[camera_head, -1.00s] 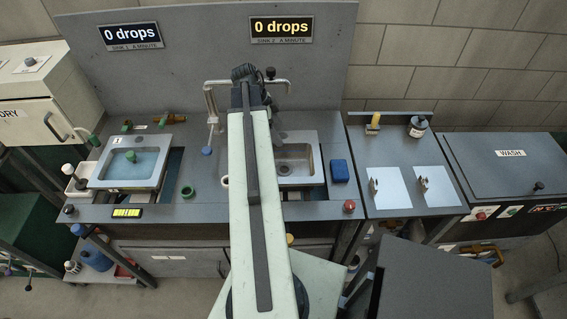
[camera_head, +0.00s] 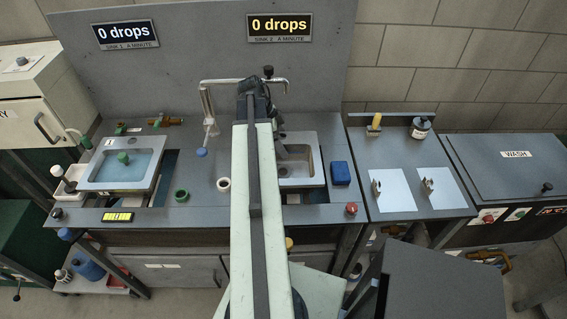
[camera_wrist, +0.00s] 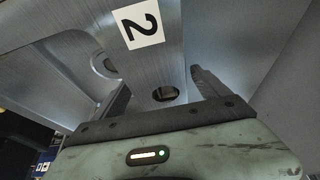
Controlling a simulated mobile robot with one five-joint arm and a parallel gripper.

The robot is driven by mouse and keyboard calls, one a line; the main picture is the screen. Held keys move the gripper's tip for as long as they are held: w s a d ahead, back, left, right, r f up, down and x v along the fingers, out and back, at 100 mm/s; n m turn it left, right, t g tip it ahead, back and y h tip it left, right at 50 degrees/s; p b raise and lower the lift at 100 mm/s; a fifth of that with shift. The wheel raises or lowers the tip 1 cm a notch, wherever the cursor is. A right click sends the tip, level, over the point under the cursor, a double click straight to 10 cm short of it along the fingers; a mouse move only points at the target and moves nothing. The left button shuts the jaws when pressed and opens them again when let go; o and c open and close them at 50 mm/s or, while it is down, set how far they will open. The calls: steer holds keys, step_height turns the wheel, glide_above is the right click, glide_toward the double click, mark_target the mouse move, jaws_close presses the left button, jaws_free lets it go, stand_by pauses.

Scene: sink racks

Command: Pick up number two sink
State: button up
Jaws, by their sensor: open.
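The number two sink (camera_head: 319,150) is a grey metal basin set in the right-hand part of the long bench. My arm hides its left part in the head view. In the wrist view its wall (camera_wrist: 108,32) fills the upper left, with a white label marked 2 (camera_wrist: 138,25) and a dark round hole below it. My gripper (camera_wrist: 162,82) is open, its two fingers apart and facing the sink metal, with nothing seen held. Whether a finger touches the sink cannot be told. In the head view the gripper is mostly hidden behind my arm.
A water-filled number one sink (camera_head: 150,184) sits at the left. A faucet (camera_head: 207,105) rises behind the bench. A side table (camera_head: 410,150) holds two pale sheets.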

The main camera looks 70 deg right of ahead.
steer(key=shift+f, duration=0.2)
jaws_close()
stand_by(0.4)
steer(key=shift+r, duration=0.1)
step_height(320, 180, up, 11)
steer(key=p, duration=1)
steer(key=shift+f, duration=0.7)
steer(key=shift+r, duration=0.1)
